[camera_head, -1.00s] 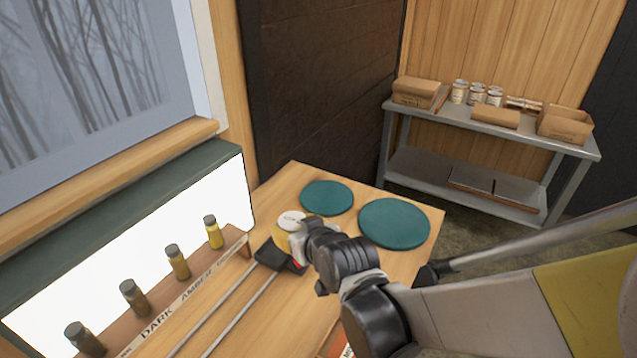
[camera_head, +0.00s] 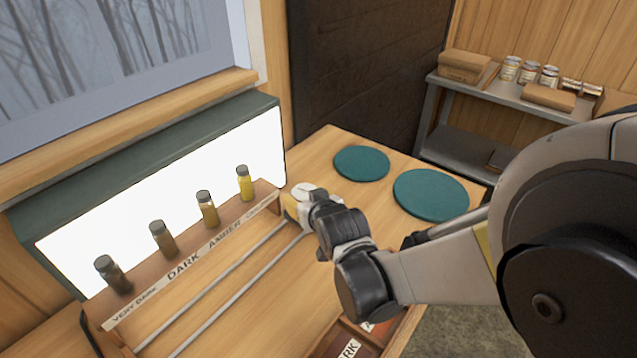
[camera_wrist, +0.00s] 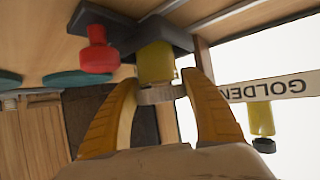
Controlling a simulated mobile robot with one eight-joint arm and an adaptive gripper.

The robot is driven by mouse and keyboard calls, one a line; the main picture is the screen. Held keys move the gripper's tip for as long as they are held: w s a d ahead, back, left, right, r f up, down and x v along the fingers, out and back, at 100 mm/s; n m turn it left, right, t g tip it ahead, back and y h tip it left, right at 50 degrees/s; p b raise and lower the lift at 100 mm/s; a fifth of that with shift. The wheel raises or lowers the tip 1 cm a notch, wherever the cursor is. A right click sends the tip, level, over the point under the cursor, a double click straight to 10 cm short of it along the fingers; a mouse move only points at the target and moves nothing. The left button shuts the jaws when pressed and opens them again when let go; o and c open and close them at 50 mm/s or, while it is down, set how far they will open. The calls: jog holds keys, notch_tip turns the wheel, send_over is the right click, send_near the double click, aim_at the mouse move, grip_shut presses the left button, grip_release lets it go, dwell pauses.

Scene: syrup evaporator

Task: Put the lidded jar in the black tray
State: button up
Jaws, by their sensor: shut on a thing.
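The lidded jar (camera_wrist: 154,65), with yellow contents and a pale grey lid (camera_wrist: 160,95), is between the yellow fingers of my gripper (camera_wrist: 162,88) in the wrist view. The fingers are shut on it around the lid. A black tray-like piece (camera_wrist: 105,30) with a red knob (camera_wrist: 97,50) lies just beyond the jar. The jar's base overlaps it, and I cannot tell whether they touch. In the head view my gripper (camera_head: 291,208) is at the far end of the rails and hides the held jar and the black piece.
A wooden rack (camera_head: 215,235) with several syrup bottles stands left before a bright light panel (camera_head: 150,205). Two metal rails (camera_head: 225,275) run beside it. Two teal discs (camera_head: 361,163) (camera_head: 431,195) lie to the right. A labelled compartment box (camera_head: 350,338) is at the front.

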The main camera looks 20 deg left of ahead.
jog(key=shift+f, duration=0.25)
jog(key=o, duration=1.3)
jog(key=shift+r, duration=0.1)
jog(key=shift+r, duration=0.1)
jog(key=shift+s+d+r, duration=0.1)
jog(key=shift+r, duration=0.15)
jog(key=p+v, duration=0.4)
jog(key=v, duration=0.8)
jog(key=w+d+r+m+h, duration=0.2)
jog(key=w+d+h, duration=0.1)
jog(key=d, duration=0.8)
jog(key=s+d+r+m+h, duration=0.1)
jog(key=s+d, duration=0.3)
jog(key=d, duration=0.4)
jog(key=s+d+r+m+g+h, duration=0.1)
jog(key=s+d+m+h, duration=0.1)
jog(key=d, duration=0.7)
jog(key=s+d+r+m+g+h, duration=0.1)
jog(key=s+d+m+h, duration=0.1)
jog(key=s+d, duration=0.3)
jog(key=shift+s+d+r+m, duration=0.1)
jog(key=shift+d+m, duration=0.1)
jog(key=shift+d, duration=0.55)
jog(key=shift+s+d+f+m, duration=0.1)
jog(key=shift+s+d+m, duration=0.1)
jog(key=shift+d, duration=0.5)
jog(key=shift+s+d+r+m, duration=0.1)
jog(key=shift+d+m, duration=0.1)
jog(key=shift+d, duration=0.55)
